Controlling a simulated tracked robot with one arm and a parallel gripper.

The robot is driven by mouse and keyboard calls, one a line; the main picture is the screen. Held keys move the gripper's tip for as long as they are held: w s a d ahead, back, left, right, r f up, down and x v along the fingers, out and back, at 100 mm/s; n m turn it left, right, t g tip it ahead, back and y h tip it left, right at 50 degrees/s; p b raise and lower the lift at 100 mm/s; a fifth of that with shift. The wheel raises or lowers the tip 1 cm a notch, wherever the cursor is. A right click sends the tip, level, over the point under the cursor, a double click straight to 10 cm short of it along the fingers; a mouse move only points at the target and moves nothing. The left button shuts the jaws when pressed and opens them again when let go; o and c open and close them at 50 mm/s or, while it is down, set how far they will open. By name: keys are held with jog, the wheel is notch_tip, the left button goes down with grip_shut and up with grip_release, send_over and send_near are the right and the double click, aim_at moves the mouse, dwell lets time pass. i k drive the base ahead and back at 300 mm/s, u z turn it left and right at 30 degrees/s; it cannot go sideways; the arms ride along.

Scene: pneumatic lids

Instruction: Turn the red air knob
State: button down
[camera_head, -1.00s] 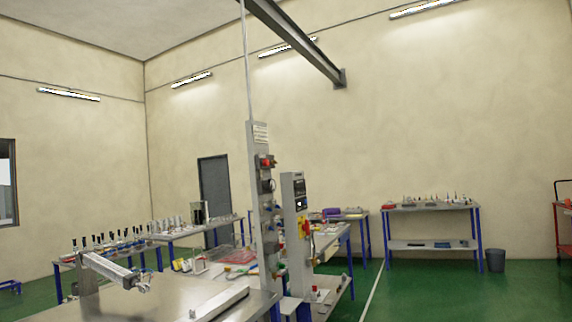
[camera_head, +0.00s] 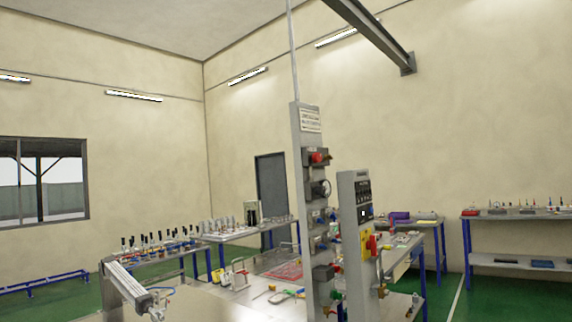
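A red knob (camera_head: 316,157) sits near the top of a tall grey post (camera_head: 304,220), on a small grey block below a white label plate. It is small in the view, and its turned position cannot be told. A second red part, a handle on a yellow plate (camera_head: 368,245), is on the shorter grey panel (camera_head: 350,200) just right of the post. My gripper is not in view, so its state and its distance from the knob do not show.
A metal bench (camera_head: 215,302) with a silver cylinder-like device (camera_head: 125,285) fills the lower left foreground. Tables with small parts stand behind it and at the right (camera_head: 520,217). Green floor is open at lower right (camera_head: 500,300). A beam (camera_head: 375,30) runs overhead.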

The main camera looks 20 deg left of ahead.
aim_at(316, 156)
jog(key=z, duration=0.05)
jog(key=i, duration=1.65)
jog(key=z, duration=0.55)
jog(key=i, duration=1.45)
jog(key=u, duration=0.75)
